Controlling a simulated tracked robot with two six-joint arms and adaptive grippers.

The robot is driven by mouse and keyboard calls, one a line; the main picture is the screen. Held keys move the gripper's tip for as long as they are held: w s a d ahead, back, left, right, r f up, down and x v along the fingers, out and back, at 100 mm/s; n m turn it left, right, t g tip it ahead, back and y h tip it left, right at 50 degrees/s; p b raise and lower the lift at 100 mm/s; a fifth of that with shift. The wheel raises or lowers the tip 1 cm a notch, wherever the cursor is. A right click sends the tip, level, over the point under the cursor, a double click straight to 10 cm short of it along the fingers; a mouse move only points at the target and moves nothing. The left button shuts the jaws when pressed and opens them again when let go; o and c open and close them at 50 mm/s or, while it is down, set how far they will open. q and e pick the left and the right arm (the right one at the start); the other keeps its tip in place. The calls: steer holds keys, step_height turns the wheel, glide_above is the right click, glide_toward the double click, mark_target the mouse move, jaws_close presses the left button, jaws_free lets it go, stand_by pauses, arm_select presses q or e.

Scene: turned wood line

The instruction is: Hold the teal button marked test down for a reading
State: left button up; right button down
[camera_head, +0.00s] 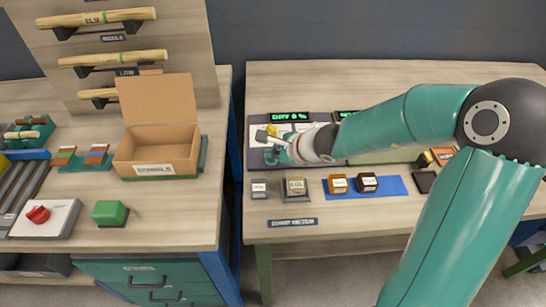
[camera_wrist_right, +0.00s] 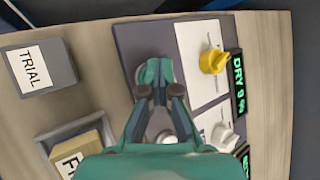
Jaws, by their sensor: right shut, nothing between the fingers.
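My right gripper (camera_head: 273,156) reaches over a dark panel (camera_head: 257,157) on the right bench. In the right wrist view its teal fingertips (camera_wrist_right: 156,73) are together, with nothing held, over the panel's dark part. I cannot make out the teal test button apart from the teal fingers, which may hide it. Whether the tips touch the panel is not clear. A display (camera_head: 289,116) on the panel glows green with a "DRY" percent reading; it also shows in the wrist view (camera_wrist_right: 237,83). My left gripper is out of view.
A grey TRIAL block (camera_wrist_right: 38,68) and a small tray (camera_head: 296,198) with a block lie nearer. A blue mat (camera_head: 392,186) holds two blocks.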

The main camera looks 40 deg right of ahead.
steer(key=shift+r+p, duration=0.6)
steer(key=shift+r, duration=0.2)
step_height(320, 180, up, 5)
steer(key=p, duration=0.4)
steer(key=shift+p, duration=0.4)
steer(key=shift+f, duration=0.1)
